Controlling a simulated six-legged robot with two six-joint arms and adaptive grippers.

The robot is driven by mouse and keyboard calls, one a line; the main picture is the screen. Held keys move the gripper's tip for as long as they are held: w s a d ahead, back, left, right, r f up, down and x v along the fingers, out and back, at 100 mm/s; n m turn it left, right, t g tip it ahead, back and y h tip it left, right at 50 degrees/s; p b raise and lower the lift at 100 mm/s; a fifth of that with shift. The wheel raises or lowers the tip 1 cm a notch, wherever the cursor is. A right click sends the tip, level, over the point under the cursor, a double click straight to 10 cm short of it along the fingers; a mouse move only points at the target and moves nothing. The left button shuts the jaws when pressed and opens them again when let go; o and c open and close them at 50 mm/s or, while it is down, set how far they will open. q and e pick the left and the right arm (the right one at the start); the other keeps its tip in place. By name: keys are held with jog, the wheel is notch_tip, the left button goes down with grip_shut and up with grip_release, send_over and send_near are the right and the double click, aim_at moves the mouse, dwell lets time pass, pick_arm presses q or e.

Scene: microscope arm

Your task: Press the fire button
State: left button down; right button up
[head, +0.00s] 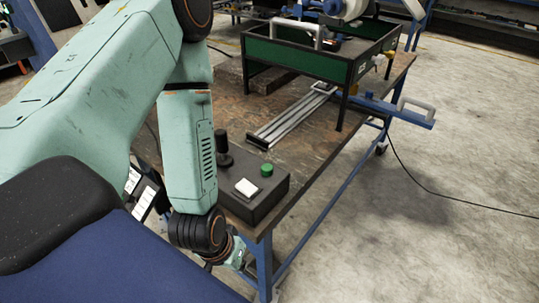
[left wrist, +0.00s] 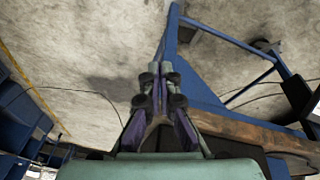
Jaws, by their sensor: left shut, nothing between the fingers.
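A dark control box (head: 262,200) sits on the near corner of the wooden table. On its top are a green round button (head: 267,170), a white square button (head: 246,187) and a black joystick (head: 222,150). I cannot read which button is the fire button. My left gripper (head: 244,262) hangs low beside the near table edge, apart from both buttons, partly hidden by my wrist. In the left wrist view the left gripper (left wrist: 160,70) is shut and empty, its tips over the floor beside the blue table frame. My right gripper is not in view.
The wooden table (head: 220,105) carries a metal rail (head: 292,118) and a green-sided frame (head: 315,55) at the back. A blue table leg (head: 264,268) stands close to my left gripper. A black cable (head: 440,196) lies on the open floor to the right.

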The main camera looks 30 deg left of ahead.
pick_arm(q)
jog(key=w+a+r+m+t+p, duration=0.2)
jog(key=w+r+p, duration=0.4)
jog(key=r, duration=0.5)
jog(key=w+a+r+m+t+p, duration=0.2)
jog(key=w+a+r+t+p, duration=0.2)
jog(key=r, duration=0.8)
jog(key=w+a+p, duration=0.1)
jog(key=w+p, duration=0.1)
jog(key=shift+w, duration=0.35)
jog(key=shift+a, duration=0.1)
jog(key=shift+a, duration=0.1)
